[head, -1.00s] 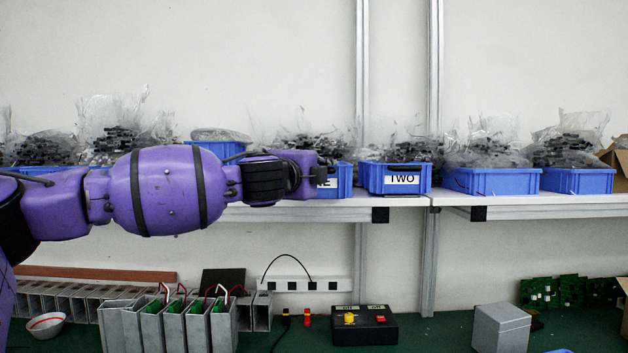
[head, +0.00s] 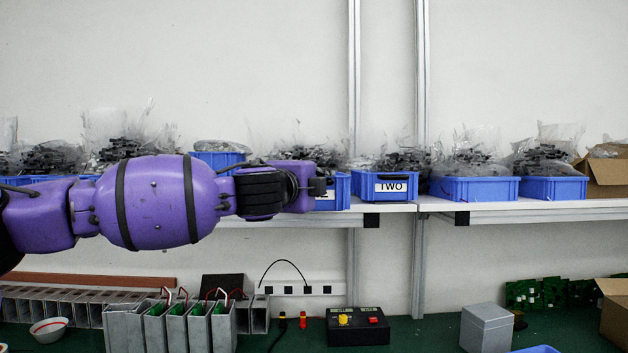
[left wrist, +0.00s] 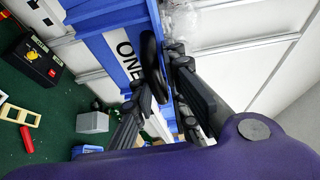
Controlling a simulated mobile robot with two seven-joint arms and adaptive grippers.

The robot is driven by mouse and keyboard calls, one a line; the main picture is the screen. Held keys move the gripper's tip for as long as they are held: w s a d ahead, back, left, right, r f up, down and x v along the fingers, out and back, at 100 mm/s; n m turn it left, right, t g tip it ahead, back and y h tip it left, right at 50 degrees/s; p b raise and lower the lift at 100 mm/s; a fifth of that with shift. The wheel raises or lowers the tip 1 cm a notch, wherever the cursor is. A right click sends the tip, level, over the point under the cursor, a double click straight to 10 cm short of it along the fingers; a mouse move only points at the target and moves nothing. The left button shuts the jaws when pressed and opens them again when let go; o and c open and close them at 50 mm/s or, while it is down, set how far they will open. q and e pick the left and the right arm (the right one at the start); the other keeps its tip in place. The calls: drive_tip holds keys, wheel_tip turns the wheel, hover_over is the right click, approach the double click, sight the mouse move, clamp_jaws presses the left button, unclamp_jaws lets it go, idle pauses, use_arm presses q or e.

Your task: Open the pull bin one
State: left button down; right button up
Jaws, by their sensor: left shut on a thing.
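Pull bin one is a blue bin (head: 342,190) on the shelf, mostly hidden behind my left gripper (head: 320,187) in the head view. In the left wrist view its blue front (left wrist: 105,55) shows the white label "ONE" and a black curved handle (left wrist: 150,62). My left gripper (left wrist: 158,85) is shut on this handle, with one dark finger on each side. The front of bin one stands slightly forward of the neighbouring bin two (head: 384,187). My right gripper is not in view.
Other blue bins with bagged parts (head: 474,189) line the shelf (head: 520,211). Below, the green bench holds metal housings (head: 180,325), a black control box (head: 358,326) and a grey box (head: 487,328). The space under the shelf front is open.

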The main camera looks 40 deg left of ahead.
use_arm(q)
drive_tip(key=shift+f, duration=0.55)
drive_tip(key=c, duration=2)
unclamp_jaws()
drive_tip(key=shift+o, duration=1)
drive_tip(key=shift+w+a+r, duration=0.1)
drive_tip(key=shift+w, duration=0.05)
drive_tip(key=shift+r, duration=0.1)
drive_tip(key=shift+r, duration=0.1)
drive_tip(key=v, duration=1.2)
drive_tip(key=shift+f, duration=0.2)
